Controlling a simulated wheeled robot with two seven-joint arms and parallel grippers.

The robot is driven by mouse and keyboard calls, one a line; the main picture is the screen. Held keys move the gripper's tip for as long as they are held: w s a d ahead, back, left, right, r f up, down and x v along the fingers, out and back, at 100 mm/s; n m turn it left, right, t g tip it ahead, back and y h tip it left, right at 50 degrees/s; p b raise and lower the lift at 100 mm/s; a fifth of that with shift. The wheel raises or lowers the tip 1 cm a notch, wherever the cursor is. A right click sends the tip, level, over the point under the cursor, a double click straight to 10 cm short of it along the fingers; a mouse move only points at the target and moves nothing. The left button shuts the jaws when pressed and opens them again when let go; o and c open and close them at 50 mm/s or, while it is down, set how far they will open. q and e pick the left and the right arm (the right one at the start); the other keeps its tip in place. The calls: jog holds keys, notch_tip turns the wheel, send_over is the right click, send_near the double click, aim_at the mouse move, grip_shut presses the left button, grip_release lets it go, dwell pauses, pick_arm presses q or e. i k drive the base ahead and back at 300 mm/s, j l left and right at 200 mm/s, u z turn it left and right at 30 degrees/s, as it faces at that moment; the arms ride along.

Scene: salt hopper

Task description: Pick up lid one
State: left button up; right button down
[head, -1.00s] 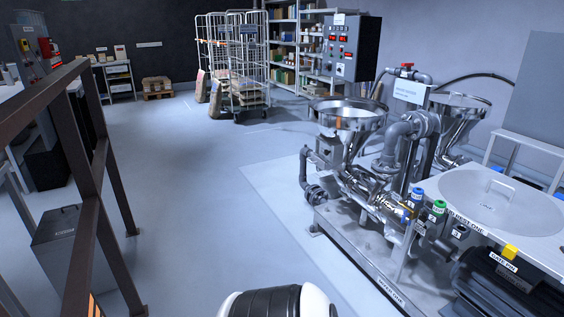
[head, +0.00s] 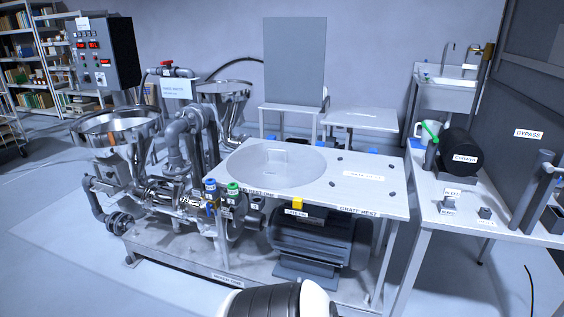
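A wide round lid (head: 254,168), pale grey with an upright handle (head: 274,157) near its middle, lies flat on the left part of the steel table (head: 400,204). A label reading roughly "lid rest one" (head: 258,193) is on the table's front edge by it, so I take it to be lid one. Neither of my grippers is in view. Only a black and white part of my own body shows at the bottom edge, well short of the lid.
Left of the table stand a steel hopper (head: 117,128) with pipes and a control box (head: 104,52). A black motor (head: 318,240) sits under the table. A side bench (head: 455,215) with a mug and black cylinder is at right. Open floor (head: 60,270) lies at left.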

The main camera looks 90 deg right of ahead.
aim_at(270, 164)
jog(key=z, duration=0.5)
jog(key=j+z, duration=0.1)
jog(key=z, duration=1.35)
jog(key=k+z, duration=0.1)
jog(key=z, duration=0.35)
